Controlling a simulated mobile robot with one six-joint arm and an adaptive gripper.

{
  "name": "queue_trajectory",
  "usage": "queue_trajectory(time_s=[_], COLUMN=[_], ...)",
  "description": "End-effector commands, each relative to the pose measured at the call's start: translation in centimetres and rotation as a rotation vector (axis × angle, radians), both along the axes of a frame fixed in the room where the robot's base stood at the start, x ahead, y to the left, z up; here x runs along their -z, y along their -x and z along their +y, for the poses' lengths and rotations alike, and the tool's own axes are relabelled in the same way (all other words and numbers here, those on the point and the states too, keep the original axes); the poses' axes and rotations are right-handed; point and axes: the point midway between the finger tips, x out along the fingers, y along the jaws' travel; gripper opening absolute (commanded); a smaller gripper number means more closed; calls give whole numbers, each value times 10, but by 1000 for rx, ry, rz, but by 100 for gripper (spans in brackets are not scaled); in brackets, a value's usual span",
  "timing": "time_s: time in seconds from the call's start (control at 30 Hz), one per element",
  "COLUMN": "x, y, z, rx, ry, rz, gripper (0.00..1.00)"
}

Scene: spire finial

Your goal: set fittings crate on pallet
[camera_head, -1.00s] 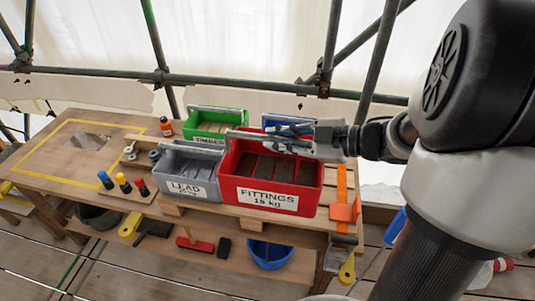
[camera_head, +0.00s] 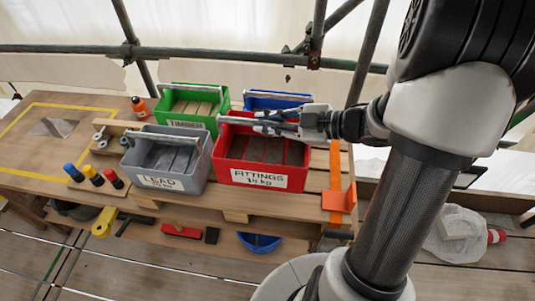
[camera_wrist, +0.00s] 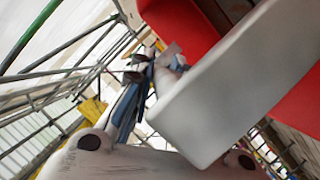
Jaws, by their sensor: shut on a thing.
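The red fittings crate (camera_head: 262,178) is over the right front part of the wooden pallet (camera_head: 200,208), just right of the grey lead crate (camera_head: 172,182). It looks level, and its base is low, but I cannot tell whether it touches the boards. My gripper (camera_head: 272,122) is shut on the crate's pale handle bar (camera_head: 236,119), coming in from the right. In the wrist view, the handle (camera_wrist: 235,95) crosses close in front of the fingers, with the red crate wall (camera_wrist: 180,28) behind. The handle hides part of the fingers there.
The green timber crate (camera_head: 187,123) and a blue crate (camera_head: 272,102) stand behind. An orange strap or bracket (camera_head: 336,192) lies along the pallet's right side. Several coloured-cap items (camera_head: 92,175) stand left of the lead crate. A blue bucket (camera_head: 259,243) is below the front edge.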

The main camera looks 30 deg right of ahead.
Motion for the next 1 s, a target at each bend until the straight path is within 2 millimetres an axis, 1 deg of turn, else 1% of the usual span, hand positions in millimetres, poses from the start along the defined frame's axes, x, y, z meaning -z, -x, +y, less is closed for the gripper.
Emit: queue_trajectory(time_s=[0.03,0.1,0.23,0.47,0.73,0.8,1.0], x=[17,31,50,63,100,102,100], y=[0,0,0,0,0,0,0], z=[0,0,0,0,0,0,0], rx=[0,0,0,0,1,0,-1], ry=[-5,-4,-3,0,-2,-1,0], rz=[1,0,-2,-3,-1,-3,-4], gripper=[0,0,0,0,0,0,0])
